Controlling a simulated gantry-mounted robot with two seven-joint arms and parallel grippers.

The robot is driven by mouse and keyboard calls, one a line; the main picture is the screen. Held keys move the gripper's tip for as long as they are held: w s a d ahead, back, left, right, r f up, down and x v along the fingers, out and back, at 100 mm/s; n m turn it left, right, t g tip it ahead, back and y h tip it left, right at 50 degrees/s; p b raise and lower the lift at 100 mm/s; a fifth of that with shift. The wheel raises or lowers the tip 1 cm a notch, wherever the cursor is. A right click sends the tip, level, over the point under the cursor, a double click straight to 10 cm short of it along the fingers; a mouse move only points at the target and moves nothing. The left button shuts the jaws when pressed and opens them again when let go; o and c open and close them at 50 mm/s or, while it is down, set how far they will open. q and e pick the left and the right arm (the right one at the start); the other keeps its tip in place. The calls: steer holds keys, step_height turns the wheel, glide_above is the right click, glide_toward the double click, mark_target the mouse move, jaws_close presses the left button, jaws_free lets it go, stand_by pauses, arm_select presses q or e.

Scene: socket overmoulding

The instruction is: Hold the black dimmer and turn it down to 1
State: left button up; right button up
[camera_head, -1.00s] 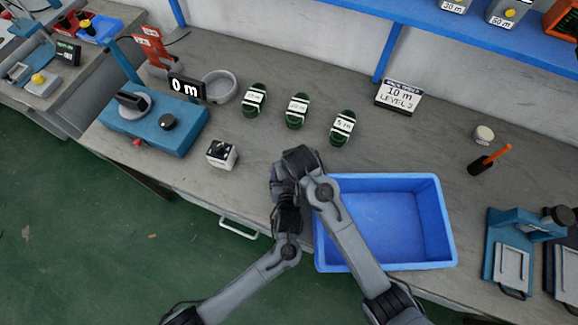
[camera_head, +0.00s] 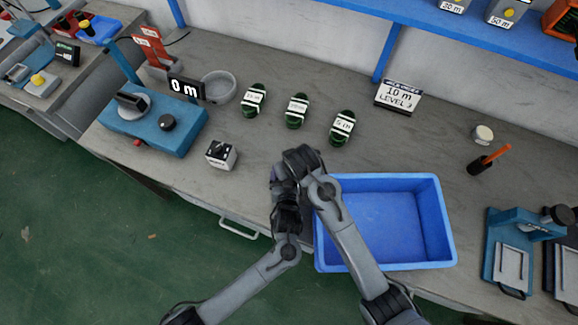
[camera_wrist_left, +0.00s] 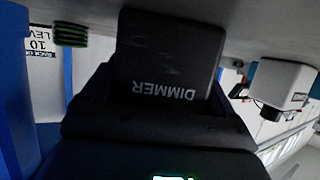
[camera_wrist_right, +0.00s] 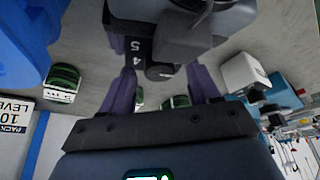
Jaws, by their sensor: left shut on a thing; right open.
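The black dimmer (camera_wrist_left: 163,65) fills the middle of the left wrist view, its word DIMMER upside down. My left gripper (camera_wrist_left: 160,95) is shut on it. In the right wrist view the dimmer's numbered dial (camera_wrist_right: 138,52) shows a 5 and a 4. My right gripper (camera_wrist_right: 162,78) is open, with its purple fingers on either side of the dial, apart from each other. I cannot tell whether they touch it. In the head view both wrists (camera_head: 295,175) meet near the bench's front edge and hide the dimmer. The dial's pointer reading is unclear.
A blue bin (camera_head: 390,225) stands just right of my wrists. Several green coils (camera_head: 297,111) lie behind them. A sign (camera_head: 397,97) stands behind.

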steer(key=shift+r, duration=0.1)
steer(key=v, duration=1.2)
steer(key=s+a+f+m+g+h, duration=0.1)
steer(key=s+a+f+m, duration=0.2)
steer(key=m, duration=0.4)
steer(key=shift+t+h, duration=0.5)
steer(key=shift+h, duration=0.4)
steer(key=w+f, duration=0.5)
steer(key=w+d+f, duration=0.1)
steer(key=w+f, duration=0.1)
steer(key=f, duration=0.1)
steer(key=shift+w+f, duration=0.2)
